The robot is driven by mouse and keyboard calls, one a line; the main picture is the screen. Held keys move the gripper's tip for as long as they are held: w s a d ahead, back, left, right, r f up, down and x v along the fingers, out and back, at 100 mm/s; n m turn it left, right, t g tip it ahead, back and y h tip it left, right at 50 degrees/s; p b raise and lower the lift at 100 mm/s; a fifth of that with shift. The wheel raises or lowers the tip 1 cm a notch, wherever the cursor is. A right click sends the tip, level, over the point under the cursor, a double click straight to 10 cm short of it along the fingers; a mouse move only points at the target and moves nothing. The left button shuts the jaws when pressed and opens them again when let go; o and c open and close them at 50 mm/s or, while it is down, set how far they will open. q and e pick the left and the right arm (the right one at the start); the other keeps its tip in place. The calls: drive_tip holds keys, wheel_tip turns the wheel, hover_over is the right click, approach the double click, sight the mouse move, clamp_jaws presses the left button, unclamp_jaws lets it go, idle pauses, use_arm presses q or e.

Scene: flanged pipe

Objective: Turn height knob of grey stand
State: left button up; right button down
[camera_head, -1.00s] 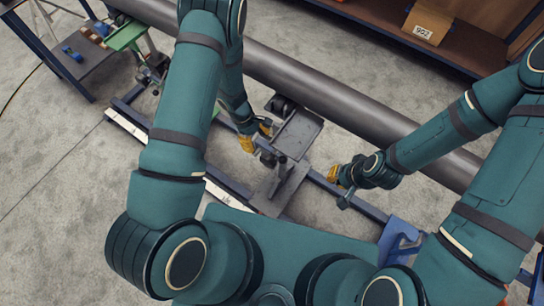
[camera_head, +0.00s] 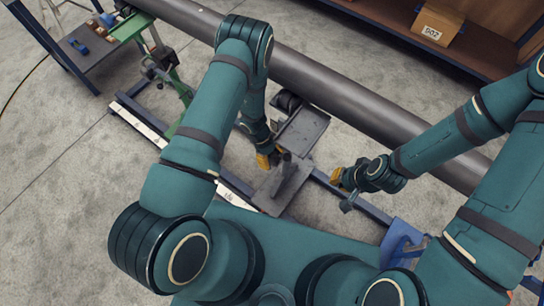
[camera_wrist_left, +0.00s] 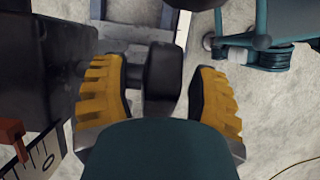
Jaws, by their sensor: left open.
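The grey stand (camera_head: 302,128) stands beside the large pipe in the middle of the head view, with a flat tray-like top and a dark post and foot below it. Its dark height knob (camera_wrist_left: 162,78) shows in the left wrist view as a black block. My left gripper (camera_head: 268,158) is at the stand's left side. In the left wrist view its yellow-padded fingers (camera_wrist_left: 163,95) are open, one on each side of the knob, with narrow gaps. My right gripper (camera_head: 340,178) is to the right of the stand and apart from it; its finger opening is too small to make out.
The long grey pipe (camera_head: 345,105) runs diagonally behind the stand. A green stand (camera_head: 178,90) is at the left, by a side table (camera_head: 90,48) with small parts. A blue stand part (camera_head: 400,240) is at the lower right. A shelf with a cardboard box (camera_head: 437,25) is behind.

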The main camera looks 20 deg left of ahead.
use_arm(q)
drive_tip(key=shift+c, duration=0.2)
clamp_jaws()
drive_tip(key=y, duration=0.1)
drive_tip(key=t+y+b, duration=0.1)
drive_tip(key=shift+s+d+f+y, duration=0.1)
drive_tip(key=shift+d+y, duration=0.1)
drive_tip(key=shift+y, duration=0.1)
drive_tip(key=shift+t+y+b, duration=0.3)
drive_tip(key=shift+y+b, duration=0.2)
drive_tip(key=shift+y, duration=0.2)
drive_tip(key=shift+o, duration=0.2)
unclamp_jaws()
